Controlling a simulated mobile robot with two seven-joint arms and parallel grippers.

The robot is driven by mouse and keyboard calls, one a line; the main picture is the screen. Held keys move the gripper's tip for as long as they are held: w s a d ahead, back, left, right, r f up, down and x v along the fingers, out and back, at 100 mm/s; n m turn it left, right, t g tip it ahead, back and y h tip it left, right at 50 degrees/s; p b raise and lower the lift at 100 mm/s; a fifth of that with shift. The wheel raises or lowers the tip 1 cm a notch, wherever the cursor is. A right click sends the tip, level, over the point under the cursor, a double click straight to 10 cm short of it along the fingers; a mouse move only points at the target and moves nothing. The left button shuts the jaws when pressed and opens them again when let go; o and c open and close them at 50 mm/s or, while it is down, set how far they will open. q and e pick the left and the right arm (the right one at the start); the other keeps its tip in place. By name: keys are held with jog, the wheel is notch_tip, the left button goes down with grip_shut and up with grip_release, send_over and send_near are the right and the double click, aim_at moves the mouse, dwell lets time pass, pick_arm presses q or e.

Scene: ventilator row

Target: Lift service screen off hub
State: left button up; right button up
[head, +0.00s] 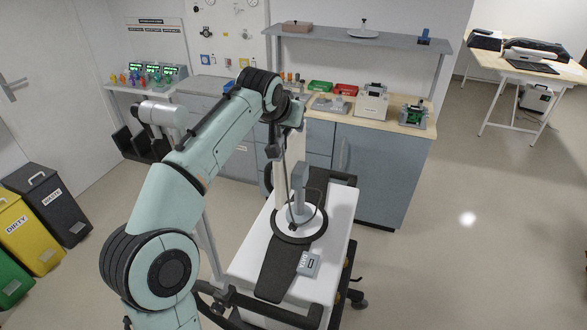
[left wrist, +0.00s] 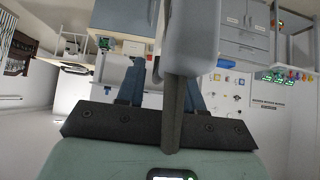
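A grey upright piece (head: 299,178), seemingly the service screen, stands on a round white hub (head: 315,222) with a dark ring around its base. The hub is on a white cart (head: 338,232). My left arm reaches in from the left, and its hand is just above and behind the grey piece; its fingers are hard to make out there. In the left wrist view my left gripper (left wrist: 162,78) has its two blue fingers apart. A large pale grey block on a dark stem crosses in front of the right finger; I cannot tell whether they touch. My right gripper is out of view.
Behind the cart is a blue-grey cabinet (head: 365,170) with devices and trays on top, under a shelf (head: 350,37). Bins (head: 50,205) stand at the left. The floor at the right is clear.

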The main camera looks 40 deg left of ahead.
pick_arm(q)
grip_shut()
jog(key=shift+r, duration=0.35)
jog(key=shift+r, duration=0.45)
jog(key=shift+r, duration=2.35)
